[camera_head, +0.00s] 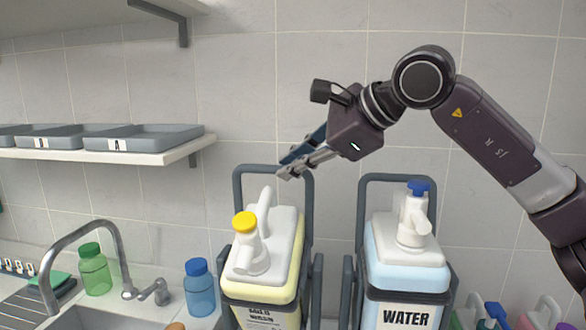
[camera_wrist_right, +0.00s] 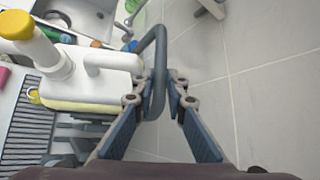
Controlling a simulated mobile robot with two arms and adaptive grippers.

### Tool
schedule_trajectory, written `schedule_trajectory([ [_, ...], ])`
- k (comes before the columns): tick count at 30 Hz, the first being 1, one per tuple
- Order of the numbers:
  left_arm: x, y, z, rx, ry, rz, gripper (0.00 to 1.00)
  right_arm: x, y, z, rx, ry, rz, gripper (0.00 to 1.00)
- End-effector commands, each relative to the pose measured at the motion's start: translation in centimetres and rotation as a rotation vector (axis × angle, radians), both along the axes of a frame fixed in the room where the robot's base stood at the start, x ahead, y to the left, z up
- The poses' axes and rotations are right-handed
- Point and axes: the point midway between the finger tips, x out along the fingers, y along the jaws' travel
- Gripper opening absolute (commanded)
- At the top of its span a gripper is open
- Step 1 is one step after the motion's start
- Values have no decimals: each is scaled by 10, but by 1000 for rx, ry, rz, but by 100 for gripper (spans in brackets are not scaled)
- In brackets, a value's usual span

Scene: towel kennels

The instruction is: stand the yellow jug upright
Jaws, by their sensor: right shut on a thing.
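The yellow jug (camera_head: 272,290), pale yellow with a white top and yellow pump cap, sits in a dark grey frame (camera_head: 238,185) at the centre of the head view. Its white top and yellow cap also show at the left of the right wrist view (camera_wrist_right: 112,62). It looks close to upright; a slight lean is hard to judge. My right gripper (camera_head: 288,168) is at the top bar of this frame, behind the jug's handle. In the wrist view its fingers (camera_wrist_right: 160,85) are shut around the grey bar. My left gripper is not in view.
A blue WATER jug (camera_head: 405,275) stands in a similar frame on the right. A tap (camera_head: 75,240), a green bottle (camera_head: 94,270) and a blue bottle (camera_head: 199,290) are on the left. A shelf (camera_head: 150,155) with grey trays is on the wall.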

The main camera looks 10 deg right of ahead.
Motion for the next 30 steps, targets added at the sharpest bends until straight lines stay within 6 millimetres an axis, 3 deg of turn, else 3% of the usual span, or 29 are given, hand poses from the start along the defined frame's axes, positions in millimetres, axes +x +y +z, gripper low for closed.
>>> schedule_trajectory([
  [3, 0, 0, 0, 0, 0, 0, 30, -1, 1, 0, 0, 3, 3, 0],
  [4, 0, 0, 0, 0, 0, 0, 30, -1, 1, 0, 0, 3, 3, 15],
  [9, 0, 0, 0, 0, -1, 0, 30, -1, 1, 0, 0, 3, 3, 30],
  [20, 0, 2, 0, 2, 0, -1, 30, -5, -4, 5, 1, 1, 1, 30],
  [30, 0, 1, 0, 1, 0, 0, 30, -49, -37, 44, 2, -1, 1, 30],
])
